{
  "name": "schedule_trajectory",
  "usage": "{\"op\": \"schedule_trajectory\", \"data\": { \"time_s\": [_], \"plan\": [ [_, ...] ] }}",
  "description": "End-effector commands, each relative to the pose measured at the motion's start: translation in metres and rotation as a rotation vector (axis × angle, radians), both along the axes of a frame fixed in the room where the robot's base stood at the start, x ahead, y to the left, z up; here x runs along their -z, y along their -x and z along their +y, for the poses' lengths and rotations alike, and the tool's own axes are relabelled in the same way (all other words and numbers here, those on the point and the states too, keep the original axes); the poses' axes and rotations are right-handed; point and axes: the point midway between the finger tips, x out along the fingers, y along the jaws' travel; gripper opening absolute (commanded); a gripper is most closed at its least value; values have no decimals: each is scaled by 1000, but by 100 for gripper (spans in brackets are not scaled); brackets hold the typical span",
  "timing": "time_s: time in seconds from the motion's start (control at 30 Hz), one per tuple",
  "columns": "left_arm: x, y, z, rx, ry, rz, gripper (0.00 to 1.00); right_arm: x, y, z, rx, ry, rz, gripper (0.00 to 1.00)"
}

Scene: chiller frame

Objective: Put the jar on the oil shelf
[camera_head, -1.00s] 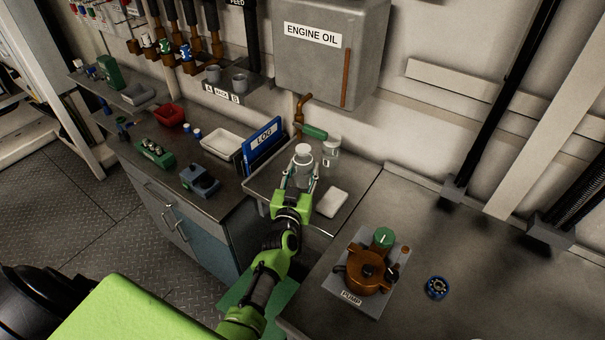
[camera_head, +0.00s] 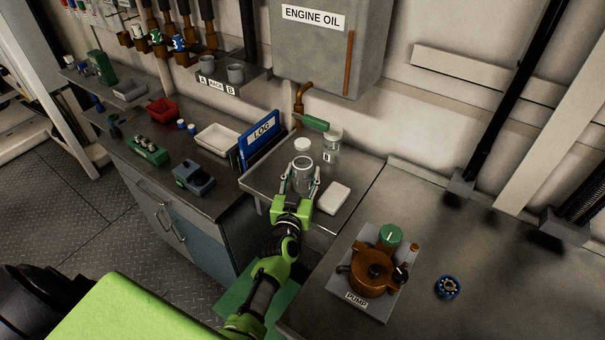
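A clear glass jar (camera_head: 302,177) is between the fingers of my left gripper (camera_head: 302,184), which appears shut on it. The jar is upright, over the grey oil shelf (camera_head: 262,180) below the engine oil tank. Its base is hidden by the gripper, so I cannot tell whether it touches the shelf. A round white cap or lid (camera_head: 302,145) shows just behind the jar. A second clear jar marked B (camera_head: 331,147) stands to the right of that. My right gripper is not in view.
A tap with a green handle (camera_head: 314,122) hangs over the shelf's back. A white block (camera_head: 333,198) lies right of my gripper. A blue log binder (camera_head: 263,138) stands at the left edge. The pump (camera_head: 374,273) and a blue ring (camera_head: 447,287) are on the right bench.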

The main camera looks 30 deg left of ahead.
Motion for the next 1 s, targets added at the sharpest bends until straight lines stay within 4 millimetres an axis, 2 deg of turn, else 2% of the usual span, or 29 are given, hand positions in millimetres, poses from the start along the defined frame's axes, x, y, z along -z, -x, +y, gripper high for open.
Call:
{"op": "schedule_trajectory", "data": {
  "time_s": [0.17, 0.47, 0.57, 0.8, 1.0],
  "plan": [
    [-1, 0, 0, 0, 0, -1, 55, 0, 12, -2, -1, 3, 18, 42],
    [-5, 5, -1, 0, 0, 1, 55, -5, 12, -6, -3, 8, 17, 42],
    [-5, 19, -5, 1, -1, 3, 55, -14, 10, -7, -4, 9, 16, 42],
    [-7, 70, -18, 0, -1, 3, 55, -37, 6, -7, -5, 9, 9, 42],
    [-5, 102, -26, 0, -1, 1, 55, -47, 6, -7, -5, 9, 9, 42]
  ]
}}
